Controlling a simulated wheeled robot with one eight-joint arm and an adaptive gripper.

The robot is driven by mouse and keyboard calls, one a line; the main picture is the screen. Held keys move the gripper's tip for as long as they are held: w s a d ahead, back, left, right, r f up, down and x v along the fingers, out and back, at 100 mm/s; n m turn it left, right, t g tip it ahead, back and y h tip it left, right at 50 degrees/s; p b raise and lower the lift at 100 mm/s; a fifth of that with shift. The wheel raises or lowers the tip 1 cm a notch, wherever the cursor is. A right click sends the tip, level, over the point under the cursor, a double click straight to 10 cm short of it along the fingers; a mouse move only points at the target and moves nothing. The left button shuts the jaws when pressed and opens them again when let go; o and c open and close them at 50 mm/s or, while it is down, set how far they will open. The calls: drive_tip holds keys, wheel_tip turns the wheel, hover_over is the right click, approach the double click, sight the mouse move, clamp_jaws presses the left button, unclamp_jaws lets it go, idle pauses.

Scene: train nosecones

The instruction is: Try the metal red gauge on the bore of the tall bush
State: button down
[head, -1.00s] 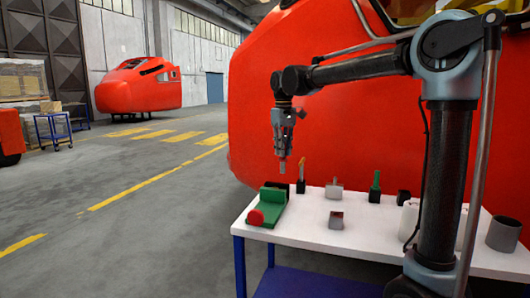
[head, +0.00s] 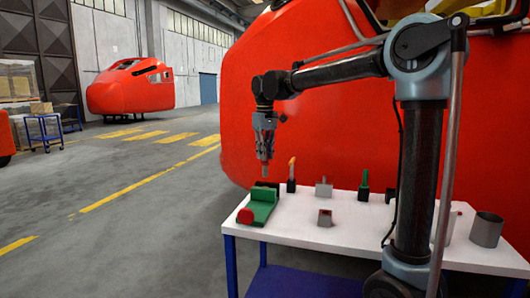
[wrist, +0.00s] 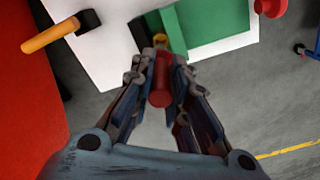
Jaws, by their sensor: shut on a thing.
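My gripper (head: 264,160) is shut on the red gauge (wrist: 160,85); its red handle lies between the fingers in the wrist view. The gripper points down, over the back end of the green fixture (head: 262,208). A small yellow ring-like part (wrist: 160,40) shows just beyond the handle, beside the fixture's dark jaw. I cannot tell whether this is the tall bush or part of the gauge. The tip and any contact with a bore are not clear. The fixture also shows in the wrist view (wrist: 205,25).
A red knob (head: 245,216) ends the fixture. A large red nosecone (head: 320,130) stands behind.

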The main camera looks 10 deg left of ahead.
sight(265, 163)
drive_tip(key=shift+f, duration=2.15)
drive_tip(key=shift+f, duration=0.35)
idle(0.3)
drive_tip(key=shift+r, duration=0.15)
drive_tip(key=shift+r, duration=2.8)
